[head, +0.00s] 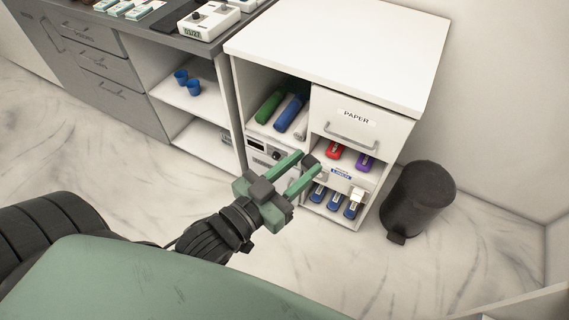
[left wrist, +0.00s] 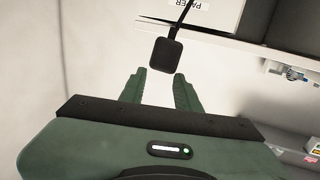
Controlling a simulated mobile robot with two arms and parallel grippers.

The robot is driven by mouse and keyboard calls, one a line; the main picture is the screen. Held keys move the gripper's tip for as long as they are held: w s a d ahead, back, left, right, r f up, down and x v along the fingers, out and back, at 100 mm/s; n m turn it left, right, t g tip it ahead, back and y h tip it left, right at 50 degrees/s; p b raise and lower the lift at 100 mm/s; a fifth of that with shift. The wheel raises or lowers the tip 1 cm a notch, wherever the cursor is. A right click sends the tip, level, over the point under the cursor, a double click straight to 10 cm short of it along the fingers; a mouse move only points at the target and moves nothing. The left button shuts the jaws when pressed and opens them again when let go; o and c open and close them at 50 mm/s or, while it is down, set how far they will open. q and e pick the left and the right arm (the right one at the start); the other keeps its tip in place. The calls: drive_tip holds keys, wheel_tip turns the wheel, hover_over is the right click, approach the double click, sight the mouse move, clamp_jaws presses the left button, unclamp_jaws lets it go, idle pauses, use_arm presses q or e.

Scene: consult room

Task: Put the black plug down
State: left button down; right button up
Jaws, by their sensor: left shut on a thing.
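The black plug (head: 310,160) is a small dark block at the fingertips of my left gripper (head: 307,164), in front of the white cabinet. In the left wrist view the plug (left wrist: 166,54) shows at the tips of the green fingers (left wrist: 161,76), with a dark cord running up from it. My left gripper is shut on the plug and holds it in the air, near the cabinet's open shelves. My right gripper is in neither view.
The white cabinet (head: 340,45) has a PAPER drawer (head: 358,118) and open shelves with green and blue rolls, red and purple items and several blue items. A black bin (head: 418,198) stands to its right. Blue cups (head: 187,81) sit on a shelf at left.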

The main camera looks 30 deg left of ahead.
use_arm(q)
drive_tip(key=w+d+r+m+g+h, duration=0.2)
drive_tip(key=d+m+g+h, duration=0.2)
drive_tip(key=d+h, duration=0.1)
drive_tip(key=w+d+r+m+g+h, duration=0.2)
drive_tip(key=w+d+m+g+h, duration=0.1)
drive_tip(key=d+m+g+h, duration=0.2)
drive_tip(key=shift+w+d+r+h, duration=0.2)
drive_tip(key=shift+d+h, duration=0.1)
drive_tip(key=shift+d, duration=0.95)
